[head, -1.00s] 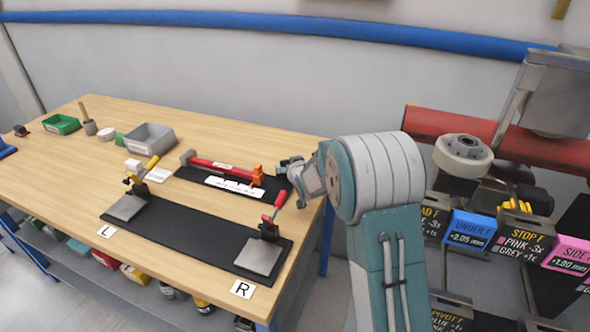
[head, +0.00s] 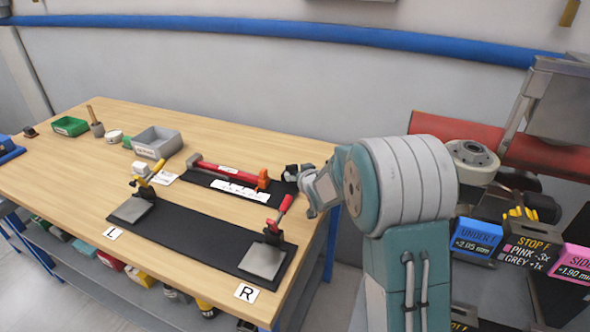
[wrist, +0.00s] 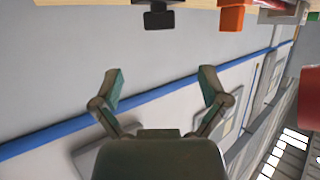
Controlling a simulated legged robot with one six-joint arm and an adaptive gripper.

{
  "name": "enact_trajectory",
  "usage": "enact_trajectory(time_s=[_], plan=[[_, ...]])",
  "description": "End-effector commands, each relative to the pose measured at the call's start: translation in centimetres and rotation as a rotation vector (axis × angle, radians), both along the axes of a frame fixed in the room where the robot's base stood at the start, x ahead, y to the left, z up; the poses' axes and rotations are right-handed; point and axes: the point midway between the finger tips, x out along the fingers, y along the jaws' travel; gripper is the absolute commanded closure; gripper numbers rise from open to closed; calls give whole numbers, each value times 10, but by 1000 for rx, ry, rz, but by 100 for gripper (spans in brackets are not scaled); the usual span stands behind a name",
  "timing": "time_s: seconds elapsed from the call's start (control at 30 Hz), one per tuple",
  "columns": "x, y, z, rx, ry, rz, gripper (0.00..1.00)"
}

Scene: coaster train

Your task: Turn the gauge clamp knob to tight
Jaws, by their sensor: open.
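A red bar-shaped gauge (head: 222,170) with an orange block (head: 263,180) at its right end lies on a black mat at the back right of the table. The orange block also shows at the top of the wrist view (wrist: 232,18). A small black part (wrist: 158,18) shows left of it there; I cannot tell whether it is the clamp knob. My gripper (wrist: 162,82) is open, with nothing between its fingers. In the head view it is at the table's right edge, just right of the orange block, and my arm partly hides it.
A long black fixture (head: 195,233) with red-handled (head: 280,213) and yellow-handled (head: 148,172) clamps lies in front of the gauge. A grey bin (head: 158,143) and green bin (head: 70,126) stand further left. A rack with coloured labels and a red beam (head: 490,150) are at the right.

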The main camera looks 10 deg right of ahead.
Motion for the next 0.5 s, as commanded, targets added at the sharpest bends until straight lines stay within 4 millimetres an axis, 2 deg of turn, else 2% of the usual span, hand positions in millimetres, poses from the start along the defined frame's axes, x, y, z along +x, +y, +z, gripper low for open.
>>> enact_trajectory(time_s=[0.5], plan=[[76,7,-33,1,1,0,6]])
